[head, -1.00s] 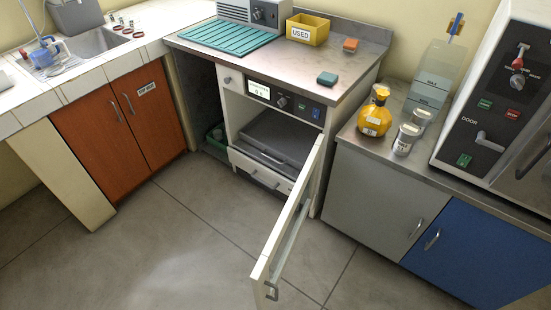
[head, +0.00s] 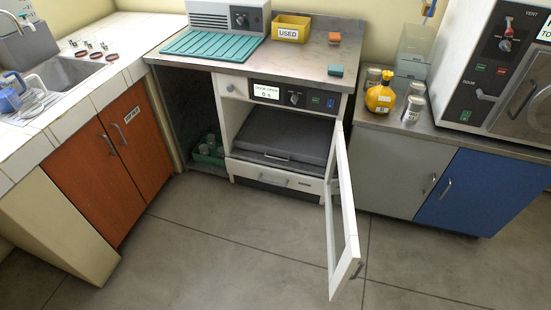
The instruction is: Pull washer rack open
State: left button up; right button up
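The washer (head: 228,108) stands under the counter in the middle of the head view. Its white-framed door (head: 344,262) is swung wide open toward me on the right side. Inside the cavity lies a dark grey rack (head: 283,136) with a light handle bar (head: 268,158) along its front. The rack sits inside the washer, above a white lower drawer front (head: 272,178). The lit display (head: 266,92) has small text, hard to read. Neither of my grippers is in view.
A yellow USED bin (head: 291,29), a teal ribbed mat (head: 212,46) and small sponges (head: 335,70) are on the counter. A green crate (head: 207,152) stands in the left alcove. The open door juts into the right floor area; the floor in front (head: 230,245) is clear.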

aim_at(301, 136)
jog(key=i+j+z, duration=0.15)
jog(key=j, duration=0.2)
jog(key=i+j+z, duration=0.15)
jog(key=j, duration=0.25)
jog(key=i+j+z, duration=0.15)
jog(key=j, duration=0.25)
jog(key=i+j+z, duration=0.2)
jog(key=j, duration=0.2)
